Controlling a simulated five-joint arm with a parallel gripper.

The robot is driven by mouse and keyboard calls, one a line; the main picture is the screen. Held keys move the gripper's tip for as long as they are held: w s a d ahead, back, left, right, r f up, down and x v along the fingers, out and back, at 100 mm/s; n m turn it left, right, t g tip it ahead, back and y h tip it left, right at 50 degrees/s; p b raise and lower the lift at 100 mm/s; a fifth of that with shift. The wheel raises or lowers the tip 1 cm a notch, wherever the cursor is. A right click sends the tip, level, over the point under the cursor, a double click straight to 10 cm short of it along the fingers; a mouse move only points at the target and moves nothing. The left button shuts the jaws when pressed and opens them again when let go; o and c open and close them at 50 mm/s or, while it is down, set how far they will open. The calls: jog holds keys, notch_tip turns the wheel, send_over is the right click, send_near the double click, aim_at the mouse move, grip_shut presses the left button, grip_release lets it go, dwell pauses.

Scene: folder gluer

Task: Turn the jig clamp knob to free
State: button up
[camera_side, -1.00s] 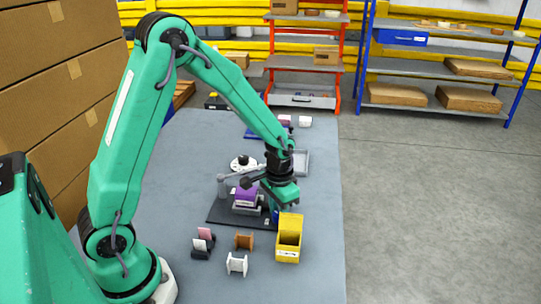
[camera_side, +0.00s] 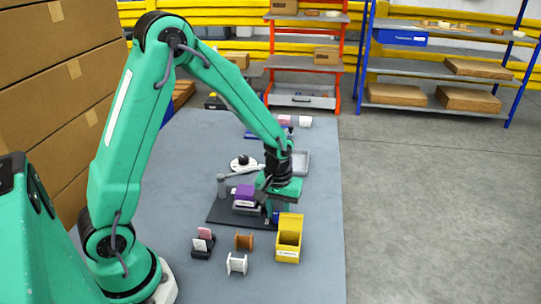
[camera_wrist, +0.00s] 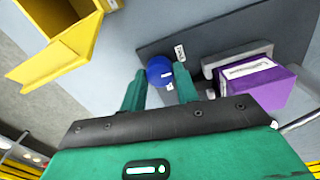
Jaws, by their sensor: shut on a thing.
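The jig clamp knob (camera_wrist: 160,70) is round and blue with a small white mark on it. It stands at the edge of the dark jig plate (camera_wrist: 215,38), and in the side view a bit of its blue (camera_side: 276,216) shows below my gripper (camera_side: 282,205). In the wrist view my gripper (camera_wrist: 160,82) has its two green fingers on either side of the knob, shut on it. Small white labels (camera_wrist: 180,52) lie by the knob; their writing is too small to read. A purple box (camera_side: 244,194) sits in the grey jig holder beside the knob.
A yellow bin (camera_side: 288,248) stands close in front of my gripper. An orange spool (camera_side: 244,241), a white spool (camera_side: 237,263) and a small holder with cards (camera_side: 202,246) are nearer. The table's right side is clear.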

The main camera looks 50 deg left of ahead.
aim_at(278, 214)
jog(key=shift+a, duration=0.1)
dwell(0.3)
jog(key=o, duration=1)
jog(key=shift+r, duration=0.1)
jog(key=shift+r, duration=3.55)
jog(key=shift+s+r, duration=0.1)
jog(key=shift+r, duration=0.15)
